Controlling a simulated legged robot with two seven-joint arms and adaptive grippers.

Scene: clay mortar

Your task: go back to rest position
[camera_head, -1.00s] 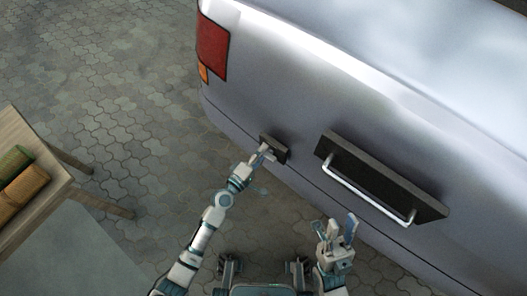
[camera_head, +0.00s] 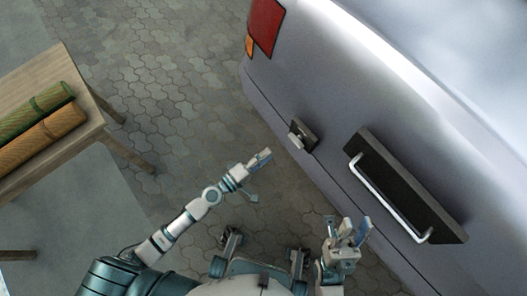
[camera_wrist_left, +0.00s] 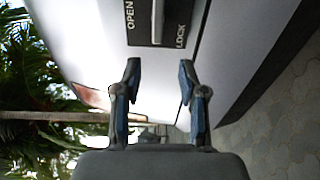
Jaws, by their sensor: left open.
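My left gripper (camera_head: 262,157) is open and empty, held over the paving and apart from the silver vehicle. In the left wrist view its two fingers (camera_wrist_left: 158,95) stand apart with nothing between them. Ahead of them is a dark latch plate (camera_wrist_left: 160,28) marked OPEN and LOCK, with a pale lever across it. The same latch (camera_head: 303,135) shows on the vehicle's side in the head view. My right gripper (camera_head: 352,228) is near the vehicle below the large handle, its fingers apart and empty.
The silver vehicle (camera_head: 330,75) fills the right, with a black panel and metal handle (camera_head: 390,202). A wooden table (camera_head: 105,133) at left bears green and orange rolls (camera_head: 40,128). Paving between table and vehicle is clear.

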